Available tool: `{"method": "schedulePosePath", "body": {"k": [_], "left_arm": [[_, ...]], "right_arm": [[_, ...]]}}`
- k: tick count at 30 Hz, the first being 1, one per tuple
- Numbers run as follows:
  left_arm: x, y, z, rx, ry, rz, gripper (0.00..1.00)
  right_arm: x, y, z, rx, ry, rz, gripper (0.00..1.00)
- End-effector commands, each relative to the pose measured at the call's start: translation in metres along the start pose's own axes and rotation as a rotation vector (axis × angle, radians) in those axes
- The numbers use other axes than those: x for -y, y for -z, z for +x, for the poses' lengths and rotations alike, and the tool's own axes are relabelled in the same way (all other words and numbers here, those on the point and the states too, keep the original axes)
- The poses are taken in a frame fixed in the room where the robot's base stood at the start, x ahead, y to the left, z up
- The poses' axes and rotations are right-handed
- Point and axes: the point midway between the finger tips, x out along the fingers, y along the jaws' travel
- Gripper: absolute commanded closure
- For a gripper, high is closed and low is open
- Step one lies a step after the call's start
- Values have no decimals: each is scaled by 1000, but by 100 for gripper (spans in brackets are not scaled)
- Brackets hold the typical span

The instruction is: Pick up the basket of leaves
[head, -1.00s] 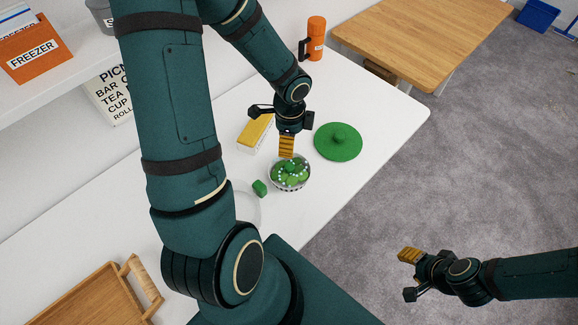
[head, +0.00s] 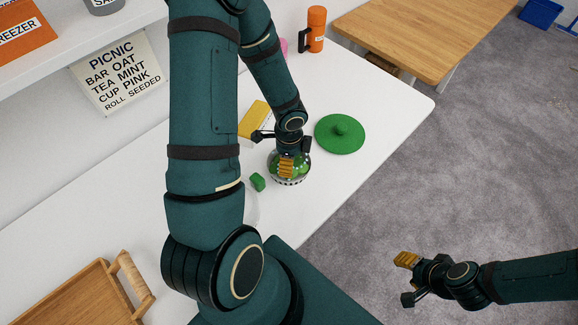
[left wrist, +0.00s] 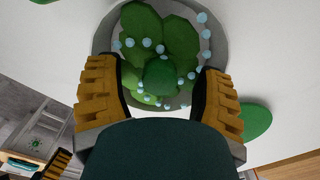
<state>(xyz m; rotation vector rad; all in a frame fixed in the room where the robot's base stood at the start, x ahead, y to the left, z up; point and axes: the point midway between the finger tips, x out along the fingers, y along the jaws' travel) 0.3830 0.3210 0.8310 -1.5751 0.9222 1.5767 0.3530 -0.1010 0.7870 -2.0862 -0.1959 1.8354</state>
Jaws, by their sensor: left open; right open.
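The basket of leaves (head: 291,180) is a small round dark-and-white patterned bowl on the white table, filled with green leaves and pale blue beads. It also shows in the left wrist view, with its grey rim (left wrist: 105,14) around the leaves (left wrist: 160,45). My left gripper (head: 287,167) is directly over it, pointing down. Its two yellow ribbed fingers are open, one on each side of the leaves in the left wrist view (left wrist: 160,100). I cannot tell whether they touch the basket. My right gripper (head: 405,277) is open and empty over the grey floor, away from the table.
A green lid with a knob (head: 340,136) lies right of the basket. A small green piece (head: 257,182) lies left of it, and a yellow-topped box (head: 254,119) behind. An orange flask (head: 314,30) stands at the far end. A wooden tray (head: 85,297) is at lower left.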

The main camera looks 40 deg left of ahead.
Motion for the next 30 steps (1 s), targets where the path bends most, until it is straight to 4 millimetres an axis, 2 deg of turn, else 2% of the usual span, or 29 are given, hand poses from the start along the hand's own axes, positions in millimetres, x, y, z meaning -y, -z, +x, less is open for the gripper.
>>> {"method": "schedulePosePath", "body": {"k": [6, 7, 8, 12, 13, 23, 26, 30], "left_arm": [[0, 0, 0, 0, 1, 0, 32], [0, 0, 0, 0, 1, 0, 38], [0, 0, 0, 0, 1, -1, 48], [0, 0, 0, 0, 1, -1, 97], [0, 0, 0, 0, 0, -1, 100], [0, 0, -1, 0, 0, -2, 100], [0, -1, -11, 0, 1, -4, 100], [1, 0, -37, -1, 4, -3, 100]], "right_arm": [[0, 0, 0, 0, 0, 0, 53], [0, 0, 0, 0, 0, 0, 53], [0, 0, 0, 0, 0, 0, 53], [0, 0, 0, 0, 0, 0, 53], [0, 0, 0, 0, 0, 0, 53], [0, 0, -1, -1, 0, 0, 53], [2, 2, -5, -3, 0, 1, 53], [6, 6, -16, -12, -1, 4, 53]]}}
